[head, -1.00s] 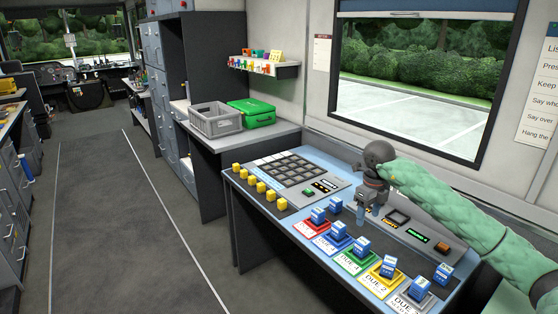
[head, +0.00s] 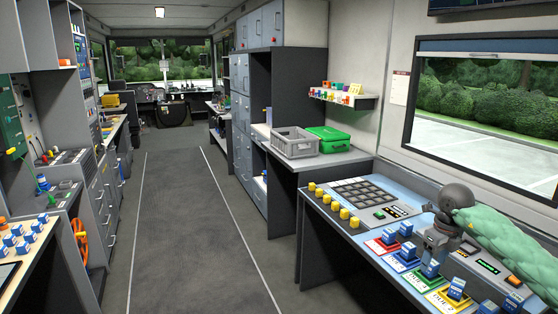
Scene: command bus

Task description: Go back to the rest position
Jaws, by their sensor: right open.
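My right gripper (head: 430,247) is over the console desk (head: 312,216) at the lower right, with its arm in a green quilted sleeve (head: 515,238) coming in from the right edge. It is open, and I see nothing held in it. It is close to the blue blocks on the coloured cards; whether it touches any of them I cannot tell. My left gripper is not in view.
Blue blocks (head: 405,229) stand on coloured cards, and yellow blocks (head: 333,209) line the desk's left edge. A grey crate (head: 294,143) and green case (head: 330,139) sit on the counter behind. The aisle floor (head: 190,220) is clear. A left bench holds more blue blocks (head: 22,246).

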